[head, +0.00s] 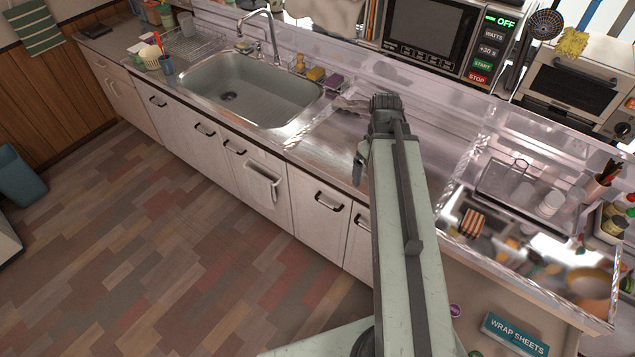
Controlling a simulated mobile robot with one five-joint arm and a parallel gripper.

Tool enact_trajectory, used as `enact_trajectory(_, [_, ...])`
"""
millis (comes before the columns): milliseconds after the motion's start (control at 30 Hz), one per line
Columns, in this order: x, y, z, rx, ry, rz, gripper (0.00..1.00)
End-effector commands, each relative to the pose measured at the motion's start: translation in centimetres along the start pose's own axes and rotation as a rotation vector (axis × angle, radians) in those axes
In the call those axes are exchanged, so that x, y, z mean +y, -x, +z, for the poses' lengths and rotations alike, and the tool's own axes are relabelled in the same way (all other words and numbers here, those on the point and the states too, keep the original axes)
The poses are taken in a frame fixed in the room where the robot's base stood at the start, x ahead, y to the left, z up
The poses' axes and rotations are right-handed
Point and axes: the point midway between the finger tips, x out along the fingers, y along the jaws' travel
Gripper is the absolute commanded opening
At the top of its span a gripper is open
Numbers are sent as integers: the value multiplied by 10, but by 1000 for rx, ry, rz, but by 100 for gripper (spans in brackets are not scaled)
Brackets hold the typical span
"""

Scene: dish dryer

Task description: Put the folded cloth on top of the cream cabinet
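A small orange-and-white striped cloth (472,222), which looks folded, lies on the shiny reflective top at the right. A white cloth (262,184) hangs from a handle on the cabinet front. Pale cream cabinets (200,140) run under the steel counter; I cannot tell which one is the task's cream cabinet. My arm reaches up the middle of the head view. My gripper (361,164) is partly hidden by its own wrist, above the counter edge and left of the striped cloth, well apart from it. Its fingers are not clear enough to tell open from shut.
A steel sink (250,88) with a faucet is left of my arm. A microwave (425,38) and toaster oven (572,85) stand at the back. A clear dish tray (530,195) with cups is at the right.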

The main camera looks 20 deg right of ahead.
Motion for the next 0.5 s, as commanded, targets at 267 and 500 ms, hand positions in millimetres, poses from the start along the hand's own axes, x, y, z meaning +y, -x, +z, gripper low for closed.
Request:
enact_trajectory(267, [-176, 0, -60, -1, -201, 1, 98])
enact_trajectory(500, [-195, 0, -63, 0, -242, 0, 98])
